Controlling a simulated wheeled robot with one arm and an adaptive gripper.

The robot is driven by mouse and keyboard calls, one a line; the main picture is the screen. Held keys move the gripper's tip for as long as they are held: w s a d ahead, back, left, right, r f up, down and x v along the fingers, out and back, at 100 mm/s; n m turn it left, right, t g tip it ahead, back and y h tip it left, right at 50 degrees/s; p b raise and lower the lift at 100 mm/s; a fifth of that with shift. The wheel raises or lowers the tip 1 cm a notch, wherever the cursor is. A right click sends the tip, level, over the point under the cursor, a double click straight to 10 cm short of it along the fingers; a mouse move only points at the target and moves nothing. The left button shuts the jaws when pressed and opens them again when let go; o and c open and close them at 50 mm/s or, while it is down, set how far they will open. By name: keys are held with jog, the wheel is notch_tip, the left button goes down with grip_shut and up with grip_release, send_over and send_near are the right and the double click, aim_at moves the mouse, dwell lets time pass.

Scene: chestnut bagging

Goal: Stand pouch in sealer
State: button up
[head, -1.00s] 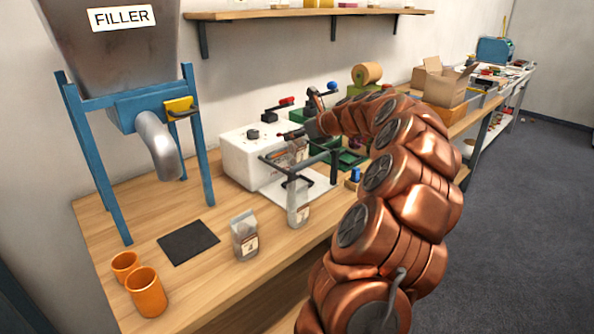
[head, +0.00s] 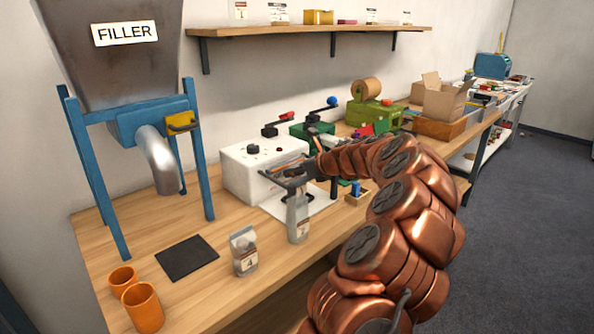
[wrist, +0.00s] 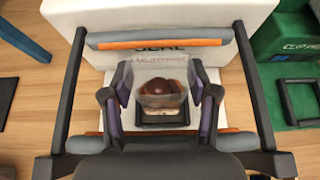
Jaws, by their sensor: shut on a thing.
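The sealer is a white box (head: 240,174) with a white base plate and a dark frame in front. In the wrist view its bar with an orange strip (wrist: 160,43) runs across the top, above partly hidden lettering. My gripper (wrist: 161,86) is shut on a clear pouch (wrist: 163,97) with brown chestnuts in it, over the sealer's plate and between the frame's side arms. A dark rectangular holder (wrist: 152,121) shows around the pouch's lower part; I cannot tell whether the pouch touches it.
A dark mat (head: 187,258), orange cups (head: 143,306) and the filler (head: 150,125) are at left. A green machine (head: 310,137) stands right of the sealer.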

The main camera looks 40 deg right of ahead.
jog(key=shift+f, duration=0.1)
jog(key=o, duration=1.6)
jog(key=v, duration=1.2)
